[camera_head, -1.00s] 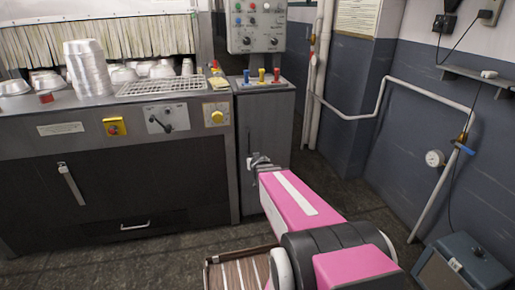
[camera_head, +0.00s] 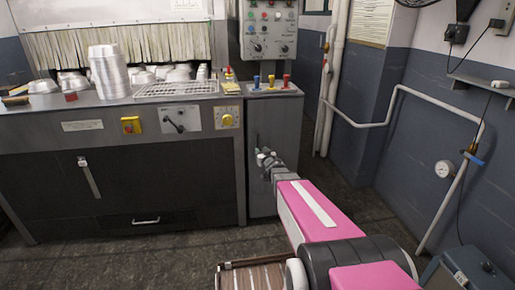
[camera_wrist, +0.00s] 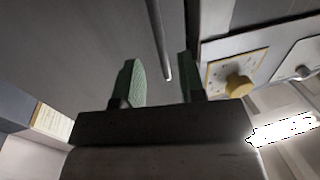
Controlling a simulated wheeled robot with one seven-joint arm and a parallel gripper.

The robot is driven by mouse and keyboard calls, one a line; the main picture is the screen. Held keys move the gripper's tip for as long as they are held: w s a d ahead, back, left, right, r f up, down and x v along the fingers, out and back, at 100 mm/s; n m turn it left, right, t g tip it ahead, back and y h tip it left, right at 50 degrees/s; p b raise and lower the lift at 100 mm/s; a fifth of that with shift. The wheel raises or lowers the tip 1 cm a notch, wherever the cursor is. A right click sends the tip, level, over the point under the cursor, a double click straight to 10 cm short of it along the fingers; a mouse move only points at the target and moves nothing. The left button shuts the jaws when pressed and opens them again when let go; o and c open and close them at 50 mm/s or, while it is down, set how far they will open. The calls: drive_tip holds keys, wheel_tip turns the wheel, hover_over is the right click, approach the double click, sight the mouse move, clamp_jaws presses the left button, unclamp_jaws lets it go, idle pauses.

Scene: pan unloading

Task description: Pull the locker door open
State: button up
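The locker is the narrow grey cabinet (camera_head: 275,122) at the right end of the long machine in the head view. Its door looks shut. In the wrist view the grey door face (camera_wrist: 85,45) fills the upper left, and a thin metal rod handle (camera_wrist: 158,40) runs down from the top edge. My gripper (camera_wrist: 161,80) is open, with green finger pads on either side of the handle's end. I cannot tell whether the pads touch it or how deep it sits between them. In the head view my gripper (camera_head: 265,158) is in front of the door and hides the handle.
The machine (camera_head: 150,170) with stacked pans (camera_head: 108,72) stands left of the locker. A control box (camera_head: 270,30) is above it. A wall pipe (camera_head: 400,90) and gauge (camera_head: 444,168) are at the right. A blue-grey box (camera_head: 470,268) sits front right. The floor before the machine is clear.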

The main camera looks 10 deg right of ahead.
drive_tip(key=w, duration=0.3)
drive_tip(key=w+a, duration=0.1)
drive_tip(key=w, duration=0.2)
drive_tip(key=shift+a, duration=0.1)
clamp_jaws()
drive_tip(key=shift+s, duration=0.1)
drive_tip(key=shift+s, duration=0.1)
